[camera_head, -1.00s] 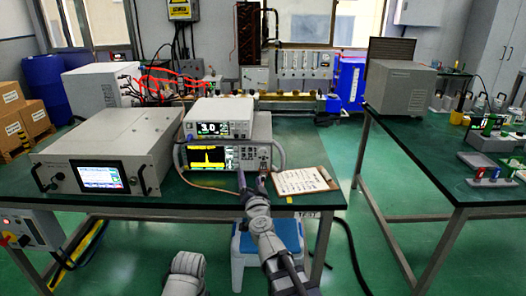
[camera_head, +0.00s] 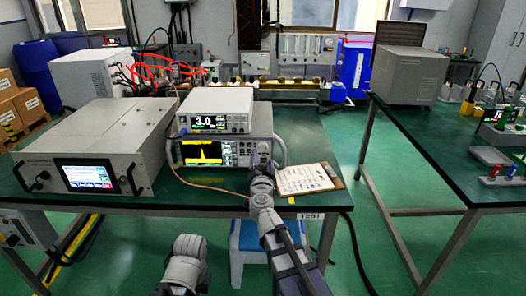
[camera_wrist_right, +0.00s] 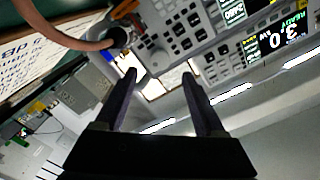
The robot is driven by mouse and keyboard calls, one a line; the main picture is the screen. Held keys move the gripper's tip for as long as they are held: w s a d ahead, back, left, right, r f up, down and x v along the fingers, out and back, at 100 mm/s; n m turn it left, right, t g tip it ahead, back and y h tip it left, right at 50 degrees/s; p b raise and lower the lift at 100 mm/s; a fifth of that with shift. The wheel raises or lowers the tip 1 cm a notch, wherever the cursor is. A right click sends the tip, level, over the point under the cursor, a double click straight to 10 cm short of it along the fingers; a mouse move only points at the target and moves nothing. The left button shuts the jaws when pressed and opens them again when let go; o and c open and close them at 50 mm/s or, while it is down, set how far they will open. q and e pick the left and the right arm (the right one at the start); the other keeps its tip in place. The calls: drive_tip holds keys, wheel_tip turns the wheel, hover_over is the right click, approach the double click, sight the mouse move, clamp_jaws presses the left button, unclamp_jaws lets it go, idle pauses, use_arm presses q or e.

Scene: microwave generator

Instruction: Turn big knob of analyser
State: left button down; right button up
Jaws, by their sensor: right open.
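The analyser (camera_head: 205,153) is the lower of two stacked instruments on the green table, with a yellow trace on its screen. My right gripper (camera_head: 259,158) is in front of the right part of its panel and hides the big knob in the head view. In the right wrist view the panel appears tilted, and a grey rounded shape that looks like the big knob (camera_wrist_right: 153,57) lies just beyond the fingertips. The right gripper (camera_wrist_right: 159,76) is open there, with nothing between its fingers; I cannot tell whether it touches the panel.
A smaller meter (camera_head: 232,101) reading 3.0 sits on the analyser. A clipboard (camera_head: 303,178) lies close to the right of my gripper. A large grey unit (camera_head: 100,145) stands at left. A reddish-brown cable (camera_wrist_right: 70,42) plugs into the panel near the fingers.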

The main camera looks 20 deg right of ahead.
sight(263, 148)
drive_tip(key=x, duration=0.6)
clamp_jaws()
idle(0.5)
